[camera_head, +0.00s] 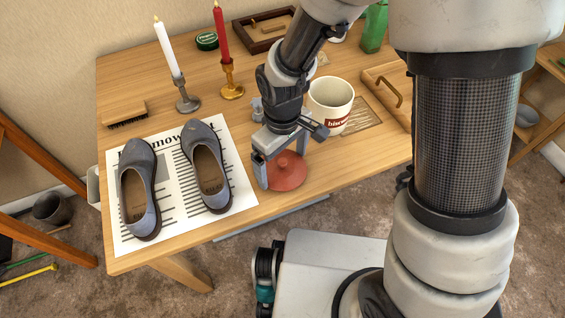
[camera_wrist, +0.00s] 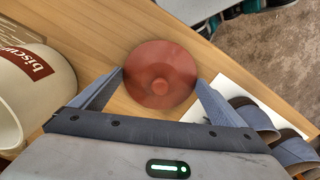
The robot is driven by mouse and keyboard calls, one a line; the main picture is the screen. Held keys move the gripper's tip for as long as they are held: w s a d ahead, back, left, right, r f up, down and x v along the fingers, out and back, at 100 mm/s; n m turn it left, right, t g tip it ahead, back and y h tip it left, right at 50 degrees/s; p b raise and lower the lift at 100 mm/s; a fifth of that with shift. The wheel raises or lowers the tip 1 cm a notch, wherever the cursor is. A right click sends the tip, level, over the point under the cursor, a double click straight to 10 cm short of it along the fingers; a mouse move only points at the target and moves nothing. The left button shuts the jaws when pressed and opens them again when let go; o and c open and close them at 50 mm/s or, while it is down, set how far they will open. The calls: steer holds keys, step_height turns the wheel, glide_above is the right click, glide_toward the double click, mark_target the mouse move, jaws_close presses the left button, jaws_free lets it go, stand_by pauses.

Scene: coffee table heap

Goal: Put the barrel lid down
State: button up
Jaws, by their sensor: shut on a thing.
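The barrel lid (camera_head: 288,174) is a round reddish-brown disc near the table's front edge. In the wrist view the lid (camera_wrist: 148,64) shows its small central knob. My gripper (camera_head: 283,166) points down over the lid, with a finger on each side. In the wrist view my gripper (camera_wrist: 160,77) has both fingertips against the lid's rim, shut on it. The lid is at or very close to the tabletop; I cannot tell whether it touches the wood.
A cream mug (camera_head: 330,104) stands close behind and right of my gripper. Grey shoes (camera_head: 208,170) rest on a printed sheet (camera_head: 237,178) to the left. Candlesticks (camera_head: 232,85), a brush (camera_head: 124,112) and a wooden tray (camera_head: 386,78) stand farther off. The table edge (camera_head: 275,215) is near the lid.

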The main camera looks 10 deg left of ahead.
mark_target(282, 161)
steer(key=shift+f, duration=0.15)
steer(key=shift+f, duration=0.15)
steer(key=o, duration=0.7)
steer(key=shift+o, duration=0.2)
step_height(282, 161, up, 12)
steer(key=p, duration=0.3)
steer(key=d+r+m+t, duration=0.3)
steer(key=d+r+m, duration=0.2)
steer(key=d+r, duration=0.65)
steer(key=s+d+r+m+t, duration=0.2)
steer(key=s+d+r+m, duration=0.3)
steer(key=s+d+r, duration=0.1)
steer(key=d+r, duration=0.1)
steer(key=d, duration=0.1)
steer(key=shift+d+m+t, duration=0.3)
steer(key=shift+d+m, duration=0.05)
steer(key=shift+m, duration=0.05)
